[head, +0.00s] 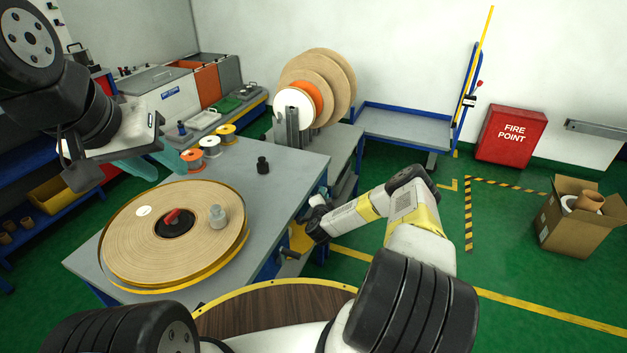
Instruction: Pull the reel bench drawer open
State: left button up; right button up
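The reel bench (292,168) has a grey top on a blue frame. A large tan reel (125,240) with a yellow rim lies flat on it. My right arm reaches to the bench's right side, and my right gripper (296,244) is low there, just beyond the top's edge. Its fingers are small and partly hidden, so I cannot tell whether they are shut or touch a handle. The drawer front is not clearly visible. My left gripper (155,162) is above the bench's far left part, with its teal fingers apart and nothing visible between them.
Small spools (210,146) and a black knob-like piece (262,165) stand on the bench. Upright reels (330,85) stand behind it. A blue trolley (405,125), a red fire point box (510,137) and a cardboard box (572,233) are to the right.

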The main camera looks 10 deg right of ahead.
grip_shut()
jog(key=shift+s+f, duration=0.1)
dwell(1.2)
